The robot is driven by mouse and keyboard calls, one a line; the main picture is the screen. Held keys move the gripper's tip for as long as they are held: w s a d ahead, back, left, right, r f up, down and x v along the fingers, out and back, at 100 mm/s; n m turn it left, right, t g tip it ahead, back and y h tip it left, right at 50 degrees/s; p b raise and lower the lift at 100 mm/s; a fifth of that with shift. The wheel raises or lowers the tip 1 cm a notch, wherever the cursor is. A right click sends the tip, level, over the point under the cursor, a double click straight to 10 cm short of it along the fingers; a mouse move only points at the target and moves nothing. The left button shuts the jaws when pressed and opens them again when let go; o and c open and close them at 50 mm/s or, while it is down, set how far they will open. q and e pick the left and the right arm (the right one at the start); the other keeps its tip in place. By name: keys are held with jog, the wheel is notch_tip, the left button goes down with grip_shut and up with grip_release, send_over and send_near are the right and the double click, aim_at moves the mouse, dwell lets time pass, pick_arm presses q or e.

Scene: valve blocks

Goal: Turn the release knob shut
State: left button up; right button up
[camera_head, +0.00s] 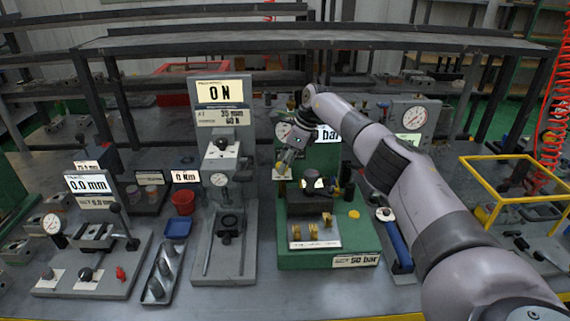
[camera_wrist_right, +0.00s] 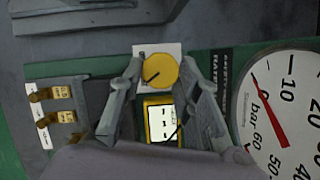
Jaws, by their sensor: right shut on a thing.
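The release knob (camera_wrist_right: 159,70) is a round yellow disc with a dark pointer line, on a white plate in the right wrist view. The line points to the lower left. The two fingers of my right gripper (camera_wrist_right: 156,82) stand on either side of it, shut on it. In the head view my right gripper (camera_head: 284,168) reaches down at the left rear of the green test stand (camera_head: 290,258), and the knob there is mostly hidden by the fingers. My left gripper is not in view.
A large bar gauge (camera_wrist_right: 285,115) and a small yellow-framed display (camera_wrist_right: 162,122) are close to the fingers. A grey press stand (camera_head: 223,270) with an "0 N" display (camera_head: 221,93) stands left. A blue-handled tool (camera_head: 397,243) lies right of the green stand. Brass parts (camera_head: 312,230) sit at its front.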

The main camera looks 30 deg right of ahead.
dwell(0.4)
jog(key=o, duration=1.1)
jog(key=shift+o, duration=0.2)
jog(key=v, duration=1.2)
jog(key=shift+r, duration=0.15)
